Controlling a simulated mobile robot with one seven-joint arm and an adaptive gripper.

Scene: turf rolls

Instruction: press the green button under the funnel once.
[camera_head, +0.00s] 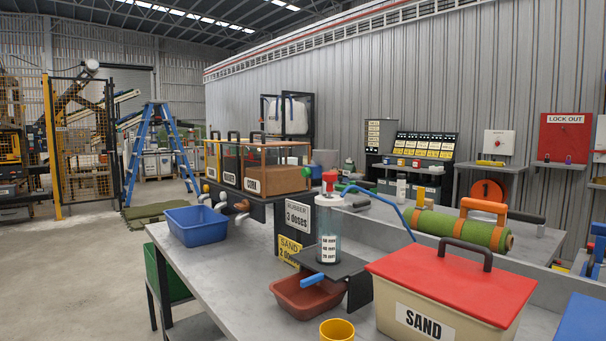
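I cannot make out a funnel or a green button for certain. A clear cylinder (329,232) with a level label stands upright on a dark stand (350,266) on the grey bench. A red fitting (330,177) sits on its white top. A small green part (316,172) shows just behind the red fitting; I cannot tell whether it is a button. A blue lever (312,280) sticks out from the stand above a red-brown tray (305,298). My gripper is not in view.
A SAND box (425,318) with a red lid fills the front right. A yellow cup (337,330) stands at the front edge. Labelled clear hoppers (250,165) and a blue tray (196,226) are at left. A green roll (459,229) lies at right. The bench's left front is clear.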

